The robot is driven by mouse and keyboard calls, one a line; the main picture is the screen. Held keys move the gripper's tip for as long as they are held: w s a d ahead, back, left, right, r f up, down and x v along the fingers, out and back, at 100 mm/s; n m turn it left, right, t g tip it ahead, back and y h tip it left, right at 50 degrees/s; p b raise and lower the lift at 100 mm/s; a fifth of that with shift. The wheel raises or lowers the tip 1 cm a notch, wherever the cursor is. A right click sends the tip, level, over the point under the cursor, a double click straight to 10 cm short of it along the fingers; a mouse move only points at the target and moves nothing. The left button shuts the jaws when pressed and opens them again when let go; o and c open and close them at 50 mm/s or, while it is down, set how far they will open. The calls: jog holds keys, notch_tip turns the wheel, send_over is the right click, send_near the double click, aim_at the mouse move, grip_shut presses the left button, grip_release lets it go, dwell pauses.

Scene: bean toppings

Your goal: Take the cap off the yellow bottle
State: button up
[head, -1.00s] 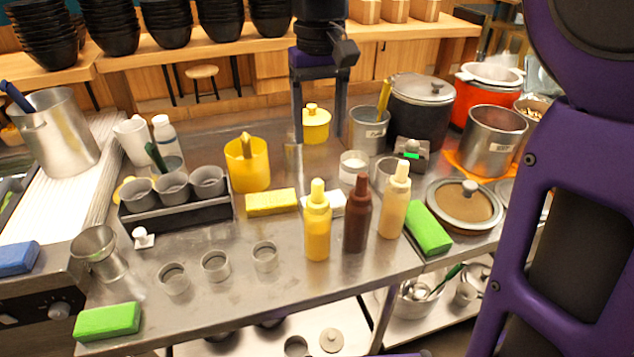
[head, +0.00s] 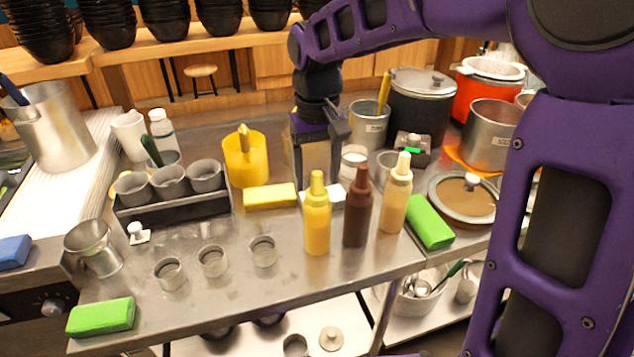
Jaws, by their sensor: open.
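The yellow bottle (head: 317,222) stands upright on the steel table, with its pointed yellow cap (head: 317,184) on top. A brown bottle (head: 357,215) and a cream bottle (head: 396,200) stand to its right in a row. My gripper (head: 315,196) points down just behind the yellow bottle. Its left finger shows to the left of the cap, and its right finger is partly hidden behind the bottles. The jaws are apart, and I see nothing held. I cannot tell how far behind the cap the fingertips are.
A yellow sponge (head: 270,196) and a yellow jug (head: 245,160) are left of the gripper. A green sponge (head: 429,222) lies right of the bottles. Small metal cups (head: 212,261) stand at front left. A black pot (head: 420,105) and steel pot (head: 491,135) stand behind right.

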aim_at(317, 173)
jog(key=shift+c, duration=0.3)
jog(key=c, duration=1)
notch_tip(317, 173, up, 10)
jog(key=shift+r+p, duration=0.1)
jog(key=shift+p, duration=0.75)
